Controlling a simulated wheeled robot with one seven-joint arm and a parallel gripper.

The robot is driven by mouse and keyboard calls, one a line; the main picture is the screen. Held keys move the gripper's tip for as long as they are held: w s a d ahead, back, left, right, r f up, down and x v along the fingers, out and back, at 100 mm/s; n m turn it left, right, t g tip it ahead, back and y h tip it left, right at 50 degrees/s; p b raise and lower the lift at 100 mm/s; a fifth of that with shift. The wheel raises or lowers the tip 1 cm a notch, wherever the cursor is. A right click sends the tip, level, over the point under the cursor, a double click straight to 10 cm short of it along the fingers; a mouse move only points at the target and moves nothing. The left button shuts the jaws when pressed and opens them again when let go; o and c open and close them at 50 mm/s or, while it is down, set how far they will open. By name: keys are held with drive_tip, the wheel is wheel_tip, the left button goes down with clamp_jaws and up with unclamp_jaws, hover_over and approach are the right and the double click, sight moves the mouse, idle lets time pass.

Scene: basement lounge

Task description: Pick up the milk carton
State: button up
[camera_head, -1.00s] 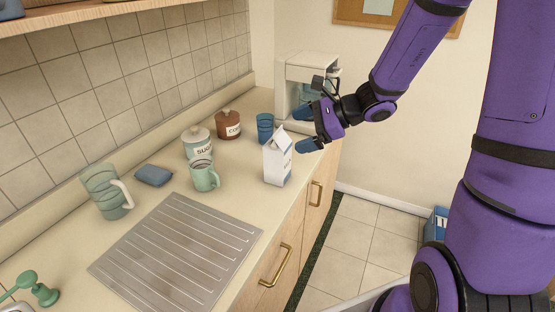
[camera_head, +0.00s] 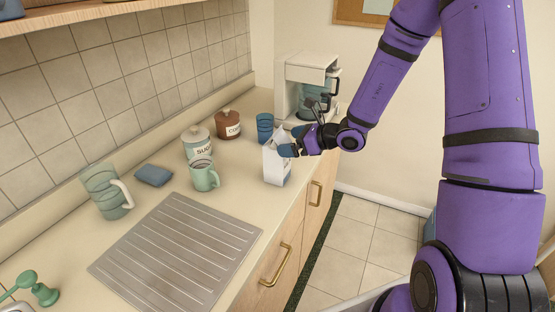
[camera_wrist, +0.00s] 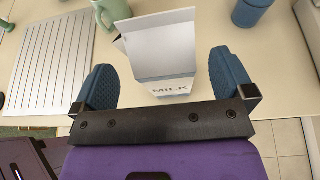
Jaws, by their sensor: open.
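The white milk carton (camera_head: 277,168) stands upright on the counter near its front edge. In the wrist view the carton (camera_wrist: 163,50) shows its gabled top and the word MILK, and lies between my two blue fingers. My gripper (camera_head: 289,144) is open at the upper part of the carton, with one finger on each side. In the wrist view my gripper (camera_wrist: 168,82) shows a gap between each finger and the carton. Part of the carton's upper right is hidden by my gripper in the head view.
A green mug (camera_head: 204,176), a sugar jar (camera_head: 196,142), a brown coffee jar (camera_head: 228,125) and a blue cup (camera_head: 265,127) stand behind and left of the carton. A coffee maker (camera_head: 303,80) is at the back. The ridged drainboard (camera_head: 178,252) lies in front.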

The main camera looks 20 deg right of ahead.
sight(284, 142)
drive_tip(key=x, duration=0.5)
drive_tip(key=shift+w, duration=0.15)
drive_tip(key=c, duration=1.3)
